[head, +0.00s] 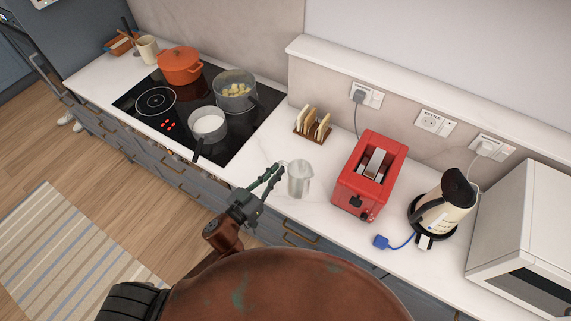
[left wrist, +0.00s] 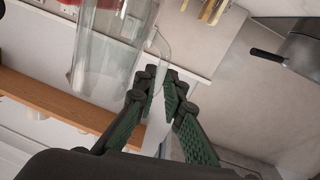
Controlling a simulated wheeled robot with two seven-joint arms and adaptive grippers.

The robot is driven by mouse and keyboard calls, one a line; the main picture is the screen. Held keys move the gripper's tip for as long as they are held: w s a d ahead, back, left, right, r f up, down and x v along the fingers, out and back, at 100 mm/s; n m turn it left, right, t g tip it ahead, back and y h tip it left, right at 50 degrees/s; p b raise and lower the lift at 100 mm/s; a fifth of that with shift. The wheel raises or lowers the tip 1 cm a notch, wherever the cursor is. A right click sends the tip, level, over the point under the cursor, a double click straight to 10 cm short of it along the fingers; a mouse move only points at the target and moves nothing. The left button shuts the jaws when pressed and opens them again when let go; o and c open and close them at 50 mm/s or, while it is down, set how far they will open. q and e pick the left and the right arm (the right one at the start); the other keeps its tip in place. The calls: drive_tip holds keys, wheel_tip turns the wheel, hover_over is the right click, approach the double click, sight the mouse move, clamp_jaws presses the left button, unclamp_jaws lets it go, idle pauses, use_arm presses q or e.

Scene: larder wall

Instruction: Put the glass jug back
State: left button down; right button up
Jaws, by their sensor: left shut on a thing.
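The clear glass jug (head: 299,179) is upright at the worktop (head: 266,152), left of the red toaster. I cannot tell whether its base touches the worktop. My left gripper (head: 276,172) is at the jug's left side, shut on its handle. In the left wrist view the jug (left wrist: 93,50) fills the upper left, its handle running down between the fingers of my left gripper (left wrist: 162,85). The fingers hide part of the handle. My right gripper is not in view.
The red toaster (head: 348,184) stands close right of the jug, a toast rack (head: 313,130) behind it. A kettle (head: 448,212) and a white microwave (head: 525,220) stand further right. The hob (head: 158,122) with several pans is at left.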

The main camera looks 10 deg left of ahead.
use_arm(q)
drive_tip(key=shift+w+a+f+b, duration=0.3)
drive_tip(key=shift+w+a+f, duration=0.5)
drive_tip(key=shift+w+f, duration=1.2)
drive_tip(key=shift+w+a+f+b, duration=0.3)
drive_tip(key=shift+w+a+f, duration=0.45)
drive_tip(key=shift+w+f, duration=1.3)
drive_tip(key=shift+w+a+f+b, duration=0.3)
drive_tip(key=shift+w+a+f, duration=0.5)
drive_tip(key=shift+w+f, duration=1.2)
drive_tip(key=shift+s+f, duration=0.1)
drive_tip(key=shift+s, duration=0.05)
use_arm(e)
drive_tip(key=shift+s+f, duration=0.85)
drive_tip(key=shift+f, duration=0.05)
use_arm(q)
drive_tip(key=c, duration=2.5)
unclamp_jaws()
drive_tip(key=shift+f, duration=0.2)
drive_tip(key=o, duration=0.5)
